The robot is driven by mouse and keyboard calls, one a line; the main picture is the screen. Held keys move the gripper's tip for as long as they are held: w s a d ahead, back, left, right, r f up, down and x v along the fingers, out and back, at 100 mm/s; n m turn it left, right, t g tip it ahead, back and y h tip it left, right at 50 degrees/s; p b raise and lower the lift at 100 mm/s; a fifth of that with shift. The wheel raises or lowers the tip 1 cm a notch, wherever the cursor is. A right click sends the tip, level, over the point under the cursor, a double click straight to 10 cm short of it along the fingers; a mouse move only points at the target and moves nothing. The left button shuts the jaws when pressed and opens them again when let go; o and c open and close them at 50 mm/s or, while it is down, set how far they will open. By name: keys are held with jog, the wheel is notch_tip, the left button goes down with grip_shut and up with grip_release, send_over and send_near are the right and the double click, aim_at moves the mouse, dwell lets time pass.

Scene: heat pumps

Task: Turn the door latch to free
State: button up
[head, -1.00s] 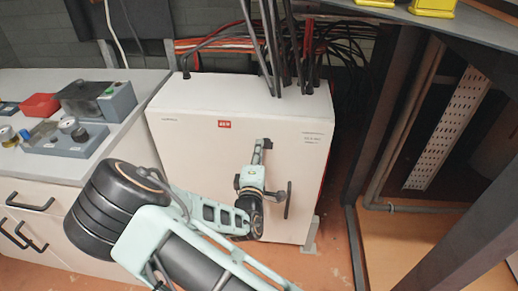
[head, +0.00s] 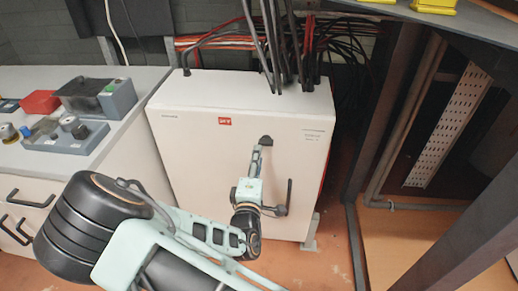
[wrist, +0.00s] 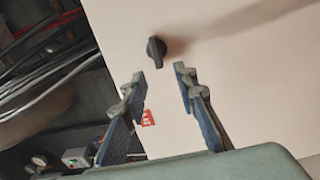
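The door latch is a small dark knob (wrist: 156,50) on the pale cabinet door, with its raised grip running roughly up and down in the wrist view. In the head view the latch (head: 266,140) sits on the upper part of the door, right of the red label. My gripper (wrist: 161,73) is open, with its two fingers apart and nothing between them. The fingertips point at the latch and lie just short of it in the wrist view. In the head view my gripper (head: 258,160) is just below the latch; contact cannot be told there.
The white cabinet (head: 190,150) has thick dark cables rising from its top. A grey bench (head: 110,150) with control boxes stands at the left. A dark metal frame (head: 385,120) with a table top stands close on the right. Orange floor shows between.

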jog(key=s, duration=0.6)
jog(key=shift+s, duration=0.25)
